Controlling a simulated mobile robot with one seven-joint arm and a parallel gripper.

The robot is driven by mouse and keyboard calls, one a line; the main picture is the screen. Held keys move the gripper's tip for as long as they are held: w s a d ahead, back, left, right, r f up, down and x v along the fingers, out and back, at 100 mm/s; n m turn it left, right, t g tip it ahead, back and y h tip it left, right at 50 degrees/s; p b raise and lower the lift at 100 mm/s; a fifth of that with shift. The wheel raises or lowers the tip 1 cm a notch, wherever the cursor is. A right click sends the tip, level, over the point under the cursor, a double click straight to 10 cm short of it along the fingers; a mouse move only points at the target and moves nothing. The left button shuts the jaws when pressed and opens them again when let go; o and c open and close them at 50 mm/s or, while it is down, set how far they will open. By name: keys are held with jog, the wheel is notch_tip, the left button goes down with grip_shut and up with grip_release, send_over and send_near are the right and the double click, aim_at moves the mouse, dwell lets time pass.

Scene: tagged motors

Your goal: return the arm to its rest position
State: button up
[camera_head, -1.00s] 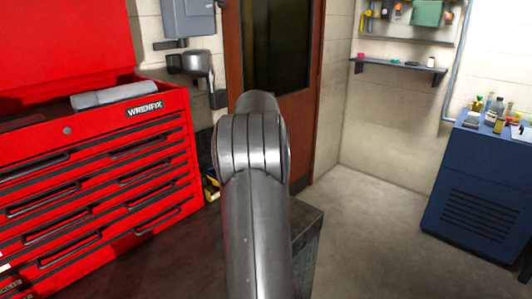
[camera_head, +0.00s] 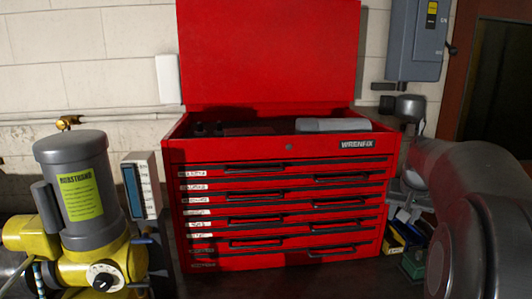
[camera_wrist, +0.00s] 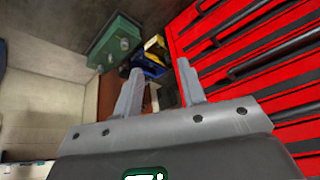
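My arm is in the head view at the right edge, a grey arm bent and crossing in front of the area right of the red tool chest. The red drawer fronts (camera_wrist: 235,60) are close to the right finger in that view. A grey motor (camera_head: 82,190) with a yellow-green tag (camera_head: 80,196) and a yellow base stands at the left of the head view.
The red tool chest (camera_head: 285,235), lid up, stands in the middle against the wall. A small panel (camera_head: 143,185) stands beside the motor. Small yellow and blue boxes lie right of the chest. A green box (camera_wrist: 116,42) is at the top left in the wrist view.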

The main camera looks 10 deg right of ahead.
jog(key=s+a+n+y, duration=0.1)
jog(key=s+a+n, duration=0.1)
jog(key=s+a, duration=0.5)
jog(key=s+a+n, duration=0.1)
jog(key=s+a, duration=0.2)
jog(key=a, duration=0.8)
jog(key=s+a+f+n, duration=0.1)
jog(key=s+a+f, duration=0.2)
jog(key=s+a, duration=0.1)
jog(key=s+a+f+n+t+y, duration=0.1)
jog(key=s+a+f, duration=0.2)
jog(key=s, duration=0.4)
jog(key=shift+a+n, duration=0.4)
jog(key=shift+a, duration=0.35)
jog(key=shift+s+r, duration=0.25)
jog(key=shift+s, duration=0.4)
jog(key=shift+c, duration=0.5)
